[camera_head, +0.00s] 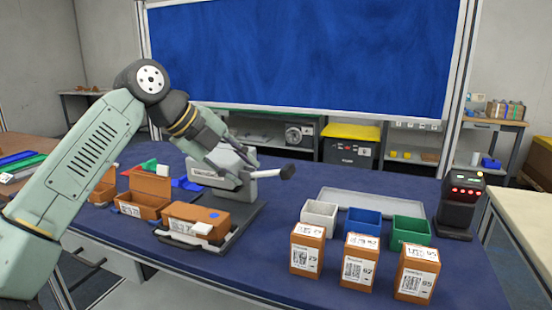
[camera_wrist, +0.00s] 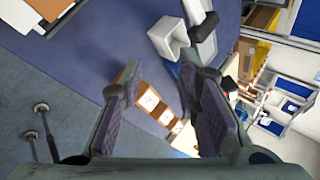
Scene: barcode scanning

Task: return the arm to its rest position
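My gripper (camera_head: 270,165) hangs over the blue-topped table (camera_head: 290,195) at the end of my bent arm, in front of or over a grey-white device (camera_head: 210,172). In the wrist view my gripper (camera_wrist: 155,88) shows two fingers well apart with nothing held between them. The elbow is raised at the upper left of the head view, and the forearm slopes down to the right. The exact height of the fingers above the device is hard to tell.
Three labelled orange boxes (camera_head: 358,262) stand at the table's front right, before white, blue and green bins (camera_head: 410,231). A black device with red lights (camera_head: 461,205) stands at right. Open brown boxes (camera_head: 150,192) stand at left. A blue panel (camera_head: 300,55) rises behind.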

